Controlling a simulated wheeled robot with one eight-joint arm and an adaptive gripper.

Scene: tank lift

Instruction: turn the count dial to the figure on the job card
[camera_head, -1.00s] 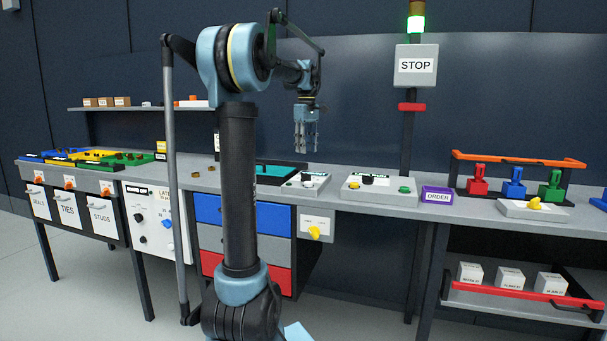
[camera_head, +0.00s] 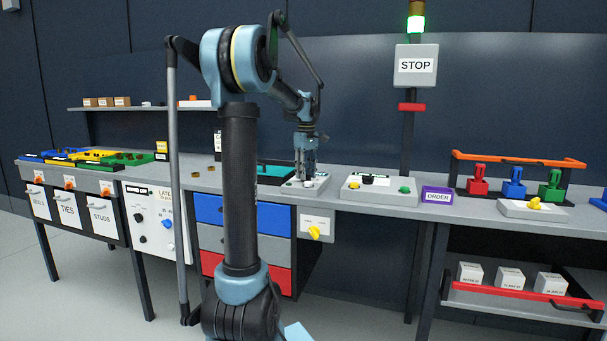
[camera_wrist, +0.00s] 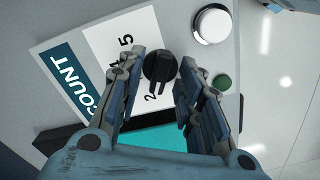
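The count dial (camera_wrist: 160,68) is a black knob on a light grey box with a "COUNT" label (camera_wrist: 72,84) and a white figure plate (camera_wrist: 120,50). On the plate, 5 and 2 are legible; a figure between them is partly hidden by a finger. I cannot tell which figure the knob points at. My gripper (camera_wrist: 162,58) is open, with one finger on each side of the knob and gaps showing between. In the head view my gripper (camera_head: 305,172) is down at the small box (camera_head: 306,187). I cannot identify the job card.
On the dial box are a white round knob (camera_wrist: 212,25) and a green button (camera_wrist: 222,82). A teal-floored tray (camera_head: 272,172) adjoins it on the left. Another control box (camera_head: 378,192) and a purple "ORDER" block (camera_head: 437,195) stand to the right.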

